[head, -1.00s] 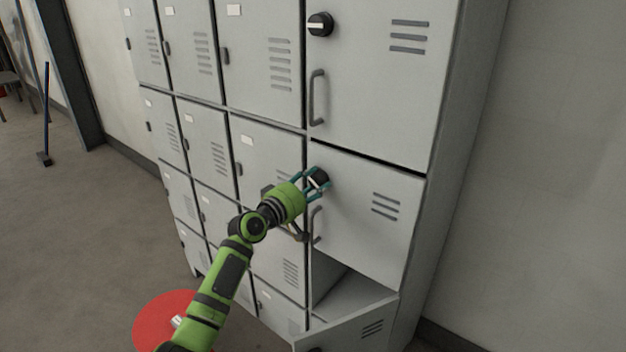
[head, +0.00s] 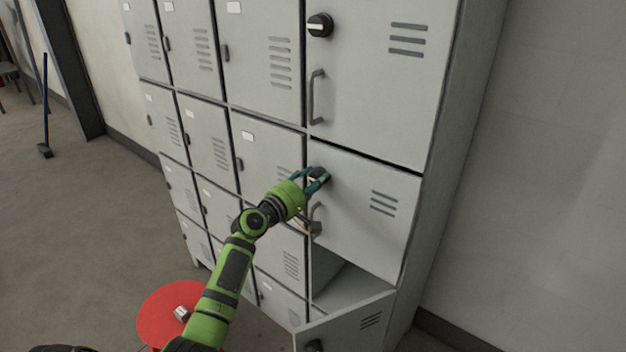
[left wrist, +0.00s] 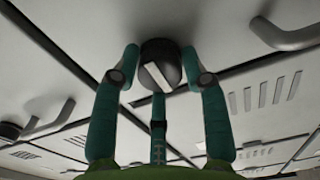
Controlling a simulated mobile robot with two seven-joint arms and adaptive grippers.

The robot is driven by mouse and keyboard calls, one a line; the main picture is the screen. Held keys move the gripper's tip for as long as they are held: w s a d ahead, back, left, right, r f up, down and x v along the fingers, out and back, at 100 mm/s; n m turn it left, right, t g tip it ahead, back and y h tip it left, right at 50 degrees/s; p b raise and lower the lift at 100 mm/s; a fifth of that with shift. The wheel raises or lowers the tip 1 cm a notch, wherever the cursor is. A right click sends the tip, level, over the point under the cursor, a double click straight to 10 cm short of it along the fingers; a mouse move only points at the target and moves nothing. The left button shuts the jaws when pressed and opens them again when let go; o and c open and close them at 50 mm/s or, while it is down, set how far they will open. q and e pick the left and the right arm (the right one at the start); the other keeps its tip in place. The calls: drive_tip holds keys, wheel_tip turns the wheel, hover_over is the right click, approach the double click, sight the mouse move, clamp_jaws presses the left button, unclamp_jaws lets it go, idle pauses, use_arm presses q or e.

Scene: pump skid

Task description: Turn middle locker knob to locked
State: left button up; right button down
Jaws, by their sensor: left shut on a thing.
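The middle locker knob (head: 319,174) is a round black knob with a pale bar, at the upper left of the middle locker door (head: 365,235). In the left wrist view the knob (left wrist: 160,66) sits between the teal fingers, its pale bar slanting slightly from vertical. My left gripper (head: 318,180) is shut on the knob, with fingers around its sides. In the head view the fingers partly hide the knob. The door's grey handle (head: 317,216) is just below the gripper. My right gripper is not in view.
Above is another door with a black knob (head: 320,25) and a handle (head: 316,97). Below, a locker door (head: 345,322) stands open beneath the middle door. A red round stool top (head: 160,312) is near my left arm. Open floor lies to the left.

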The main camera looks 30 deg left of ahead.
use_arm(q)
drive_tip(key=shift+r, duration=0.1)
drive_tip(key=o, duration=1.2)
drive_tip(key=shift+c, duration=0.2)
drive_tip(key=s, duration=1.2)
drive_tip(key=shift+a, duration=0.45)
